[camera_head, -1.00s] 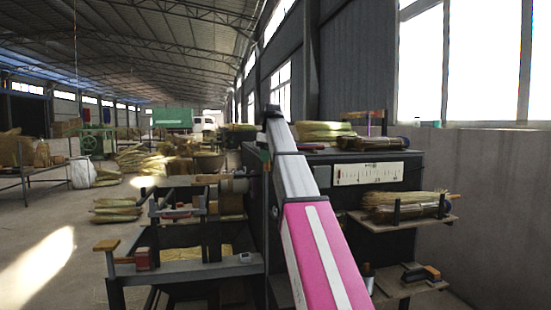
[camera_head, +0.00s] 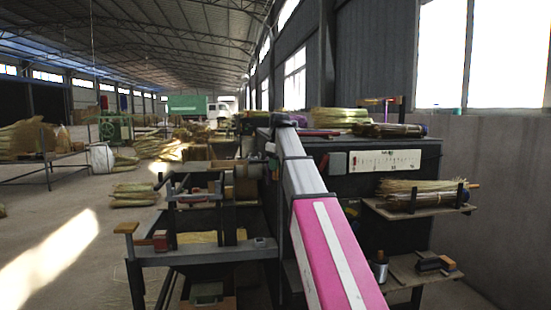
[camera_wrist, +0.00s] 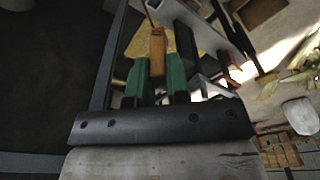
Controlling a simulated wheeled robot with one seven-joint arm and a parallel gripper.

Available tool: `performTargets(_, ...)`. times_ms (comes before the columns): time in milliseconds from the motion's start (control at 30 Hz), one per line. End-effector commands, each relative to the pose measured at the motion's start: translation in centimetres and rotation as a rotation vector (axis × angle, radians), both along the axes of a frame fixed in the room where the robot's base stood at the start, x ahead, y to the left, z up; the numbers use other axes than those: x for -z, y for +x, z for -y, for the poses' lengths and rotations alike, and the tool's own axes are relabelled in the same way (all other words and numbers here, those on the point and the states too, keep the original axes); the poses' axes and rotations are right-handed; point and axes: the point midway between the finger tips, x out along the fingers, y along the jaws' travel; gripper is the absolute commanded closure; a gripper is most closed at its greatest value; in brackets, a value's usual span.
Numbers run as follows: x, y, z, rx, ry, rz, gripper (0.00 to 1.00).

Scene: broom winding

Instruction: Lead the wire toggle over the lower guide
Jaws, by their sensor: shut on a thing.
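In the wrist view my gripper (camera_wrist: 158,78) has two green fingers closed on a small orange-brown wooden piece, which looks like the wire toggle (camera_wrist: 157,44). The toggle stands out past the fingertips, and a thin dark line, perhaps the wire, rises from its far end. I cannot pick out the lower guide for sure; dark bars and a grey rail (camera_wrist: 207,35) lie close to the right of the toggle. In the head view my arm hides the gripper and the toggle.
The dark machine (camera_head: 370,225) carries a scale panel and side shelves with a straw bundle (camera_head: 420,194). Its low grey frame (camera_head: 200,255) and a wooden spool (camera_head: 243,183) stand left of my arm. Open floor lies further left.

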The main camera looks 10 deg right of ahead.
Motion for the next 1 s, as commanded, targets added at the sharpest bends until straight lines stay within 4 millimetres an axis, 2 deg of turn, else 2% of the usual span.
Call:
performTargets(700,8.7,-0.1,0.0,0.0,0.0,-0.001,0.97)
performTargets(1000,11.6,-0.1,0.0,0.0,0.0,0.0,0.97)
